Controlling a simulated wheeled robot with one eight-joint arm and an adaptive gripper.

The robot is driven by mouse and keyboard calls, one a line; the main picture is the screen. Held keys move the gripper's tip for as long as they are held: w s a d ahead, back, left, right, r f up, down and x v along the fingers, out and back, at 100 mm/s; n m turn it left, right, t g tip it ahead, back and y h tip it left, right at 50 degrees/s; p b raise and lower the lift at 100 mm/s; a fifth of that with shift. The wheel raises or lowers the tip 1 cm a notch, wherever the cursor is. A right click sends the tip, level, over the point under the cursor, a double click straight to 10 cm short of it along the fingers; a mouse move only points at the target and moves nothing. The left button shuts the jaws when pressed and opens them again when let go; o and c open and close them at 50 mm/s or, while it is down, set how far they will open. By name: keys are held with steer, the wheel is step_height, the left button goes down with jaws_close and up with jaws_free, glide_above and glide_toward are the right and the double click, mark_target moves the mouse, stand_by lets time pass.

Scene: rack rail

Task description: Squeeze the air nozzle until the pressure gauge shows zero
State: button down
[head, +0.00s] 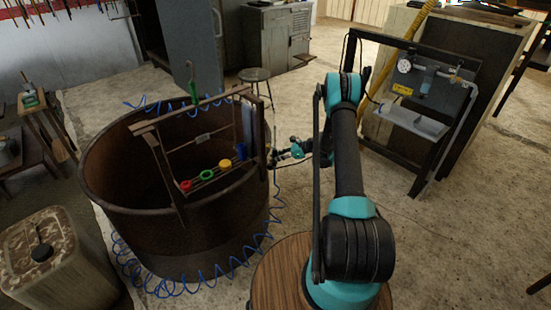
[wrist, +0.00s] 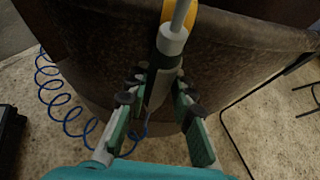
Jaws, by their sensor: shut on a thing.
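My gripper (head: 283,153) is beside the right side of the rusty drum. In the wrist view my gripper (wrist: 161,85) is shut on the air nozzle (wrist: 173,42), a grey body with a pale head and a thin rod pointing up. A blue coiled hose (wrist: 57,95) hangs left of it, and its lower end runs behind the fingers. In the head view the nozzle is small and partly hidden by the gripper. The pressure gauge (head: 404,66) is a round white dial on the panel at the right; its needle is too small to read.
The rusty drum (head: 190,238) carries a wooden frame (head: 160,160) with coloured rings on a bar. A green tool (head: 193,90) stands at its back with blue coil beside it. Coiled hose (head: 205,282) lies along the drum's front. A stool (head: 255,75) stands behind.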

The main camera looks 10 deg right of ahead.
mark_target(276, 149)
steer(key=shift+r, duration=0.1)
stand_by(0.3)
steer(key=shift+r, duration=1.9)
steer(key=shift+d, duration=0.1)
steer(key=s+d, duration=0.2)
steer(key=d, duration=0.5)
steer(key=shift+d, duration=0.3)
